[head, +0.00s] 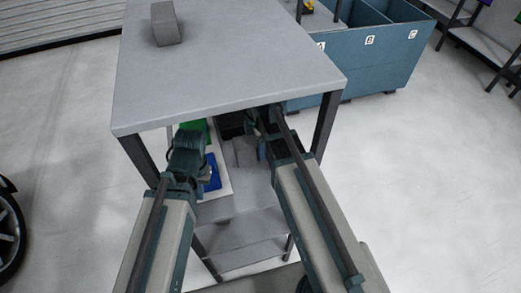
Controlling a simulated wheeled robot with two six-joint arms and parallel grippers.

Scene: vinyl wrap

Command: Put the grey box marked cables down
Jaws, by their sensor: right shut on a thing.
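A grey box (245,152) is under the table top, beside the end of my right arm. No marking on it can be read from here. My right gripper (256,126) is under the front edge of the table top, partly hidden by its own wrist, and is shut on what appears to be this grey box. My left gripper (196,148) is under the front left of the table top. Its fingers are hidden by the wrist, so I cannot tell whether they are open. Another grey block (166,25) lies on the table top.
The table top (225,75) is mostly bare. Beneath it are a green thing (212,130), a blue thing (212,178) and a lower shelf (240,230). Dark table legs (326,122) flank my arms. A blue divided bin (375,65) stands behind right; a wheel (10,235) is at left.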

